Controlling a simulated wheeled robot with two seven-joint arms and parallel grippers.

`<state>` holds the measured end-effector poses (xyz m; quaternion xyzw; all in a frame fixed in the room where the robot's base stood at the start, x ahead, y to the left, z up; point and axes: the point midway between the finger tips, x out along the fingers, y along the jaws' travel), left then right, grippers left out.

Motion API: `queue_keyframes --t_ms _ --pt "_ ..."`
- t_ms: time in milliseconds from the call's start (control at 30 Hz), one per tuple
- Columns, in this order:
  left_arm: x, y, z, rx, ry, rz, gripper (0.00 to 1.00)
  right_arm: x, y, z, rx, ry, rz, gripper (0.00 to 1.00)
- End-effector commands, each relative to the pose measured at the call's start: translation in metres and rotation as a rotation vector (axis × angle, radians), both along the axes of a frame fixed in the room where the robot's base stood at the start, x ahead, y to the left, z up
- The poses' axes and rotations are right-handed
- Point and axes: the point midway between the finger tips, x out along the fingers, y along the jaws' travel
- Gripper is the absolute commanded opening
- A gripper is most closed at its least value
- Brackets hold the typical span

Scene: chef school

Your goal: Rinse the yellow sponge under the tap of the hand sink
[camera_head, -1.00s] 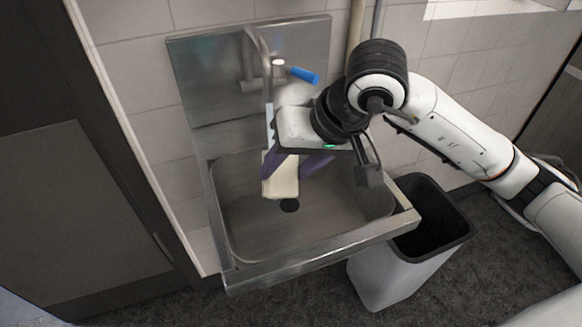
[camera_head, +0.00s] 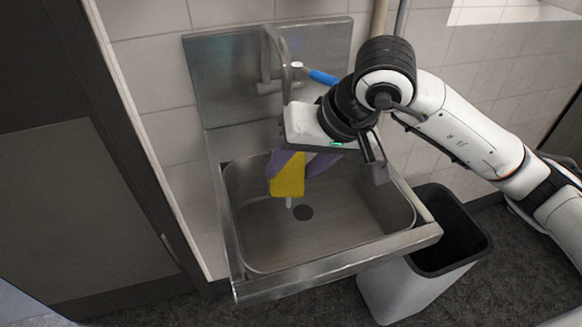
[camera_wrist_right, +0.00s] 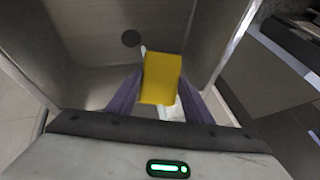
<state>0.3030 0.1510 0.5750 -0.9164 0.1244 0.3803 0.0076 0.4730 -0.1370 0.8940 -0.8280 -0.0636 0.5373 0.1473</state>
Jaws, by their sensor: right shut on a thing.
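The yellow sponge (camera_head: 288,177) is held over the basin of the steel hand sink (camera_head: 345,235). It also shows in the right wrist view (camera_wrist_right: 161,79). My right gripper (camera_head: 292,164) is shut on it, with a purple finger on each side. The tap (camera_head: 284,65) has a curved spout, and its blue lever (camera_head: 323,77) points right. My gripper body hides the spout's end. A thin whitish strip, which looks like water, shows just below the sponge (camera_head: 289,202). My left gripper is not in view.
The dark drain (camera_head: 303,213) is in the basin floor below the sponge. A grey bin (camera_head: 415,285) stands at the right of the sink. A dark cabinet (camera_head: 90,210) stands at the left.

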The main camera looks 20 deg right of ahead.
Motion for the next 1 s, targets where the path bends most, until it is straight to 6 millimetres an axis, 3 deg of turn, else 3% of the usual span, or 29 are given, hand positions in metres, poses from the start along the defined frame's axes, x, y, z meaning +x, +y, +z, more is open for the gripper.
queue_keyframes --t_ms 1000 --pt "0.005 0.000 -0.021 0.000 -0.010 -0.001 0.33 -0.074 -0.018 0.000 -0.001 -0.001 0.001 0.28"
